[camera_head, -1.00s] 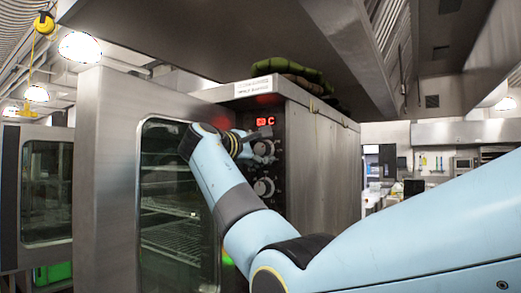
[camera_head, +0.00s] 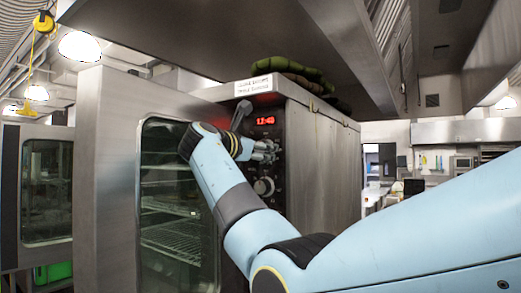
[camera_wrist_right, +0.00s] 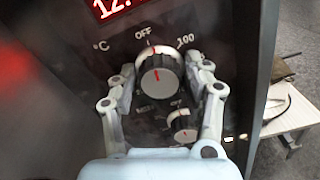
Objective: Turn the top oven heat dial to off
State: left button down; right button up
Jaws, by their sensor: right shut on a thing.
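The top heat dial (camera_wrist_right: 158,78) is a round knob with a silver face on the dark oven panel, below the red display. In the right wrist view, a red mark on its upper rim points up toward the printed OFF label (camera_wrist_right: 143,33), with 100 to its right. My right gripper (camera_head: 265,150) is at the dial, fingers on both sides of it, shut on it. In the head view the fingers largely hide this dial. A lower dial (camera_head: 263,187) is below; it also shows in the right wrist view (camera_wrist_right: 183,126). My left gripper is not in view.
The steel oven (camera_head: 325,165) has a glass door (camera_head: 170,190) at the left of the panel, with racks behind it. Folded green cloths (camera_head: 290,70) lie on top. A counter (camera_wrist_right: 290,113) stands at the right with open floor around it.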

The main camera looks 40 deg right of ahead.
jog(key=shift+f+n, duration=0.2)
jog(key=shift+n, duration=0.6)
jog(key=o, duration=1)
jog(key=shift+a+r, duration=0.1)
jog(key=v, duration=0.7)
jog(key=shift+a, duration=0.25)
